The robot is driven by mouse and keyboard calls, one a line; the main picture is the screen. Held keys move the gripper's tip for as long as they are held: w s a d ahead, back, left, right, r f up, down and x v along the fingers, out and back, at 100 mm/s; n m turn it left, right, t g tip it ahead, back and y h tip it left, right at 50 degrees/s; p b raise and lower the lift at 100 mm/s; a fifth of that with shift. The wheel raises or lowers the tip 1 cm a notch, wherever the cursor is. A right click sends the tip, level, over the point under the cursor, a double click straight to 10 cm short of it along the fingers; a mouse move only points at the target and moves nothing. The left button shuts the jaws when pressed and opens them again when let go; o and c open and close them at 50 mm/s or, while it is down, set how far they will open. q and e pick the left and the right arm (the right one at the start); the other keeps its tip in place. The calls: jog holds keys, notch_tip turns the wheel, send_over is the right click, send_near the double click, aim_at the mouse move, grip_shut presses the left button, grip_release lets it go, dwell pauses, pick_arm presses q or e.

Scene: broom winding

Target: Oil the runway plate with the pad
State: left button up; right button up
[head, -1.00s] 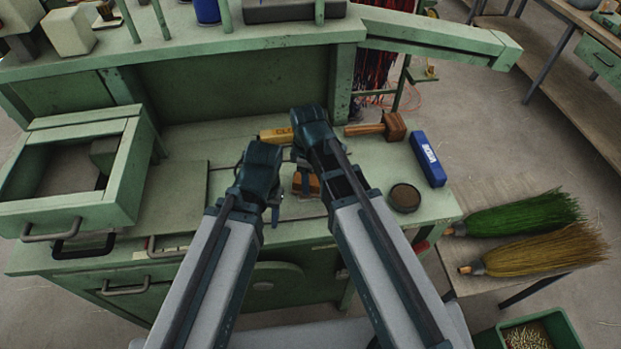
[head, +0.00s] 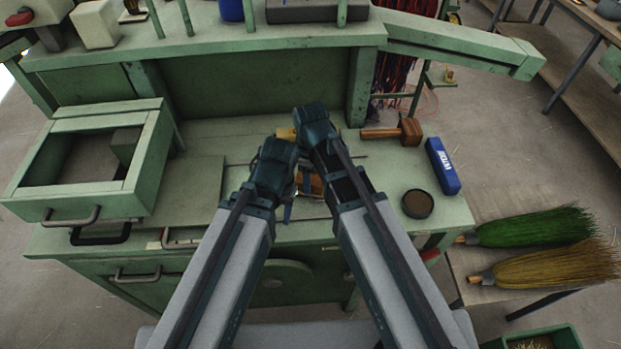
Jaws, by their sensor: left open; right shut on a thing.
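My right gripper (head: 305,178) points down over the middle of the bench and is shut on an orange-brown block (head: 315,186), which looks like the pad. The block is low, at or just above the bench top; whether it touches is hidden. My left gripper (head: 287,208) is open and empty, just left of and below the block. The runway plate is mostly hidden behind my grippers, and I cannot make out its outline. A dark round tin (head: 417,204) sits on the bench to the right.
A yellow object (head: 286,133) is partly hidden behind my wrists. A wooden mallet (head: 398,133) and a blue box (head: 442,166) lie at the right. An open drawer unit (head: 90,165) stands at the left. Green and straw brooms (head: 545,264) lie on a side table.

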jog(key=shift+r+p, duration=2.1)
jog(key=shift+r, duration=0.35)
notch_tip(320, 180, up, 3)
jog(key=p, duration=0.3)
jog(key=shift+r, duration=0.1)
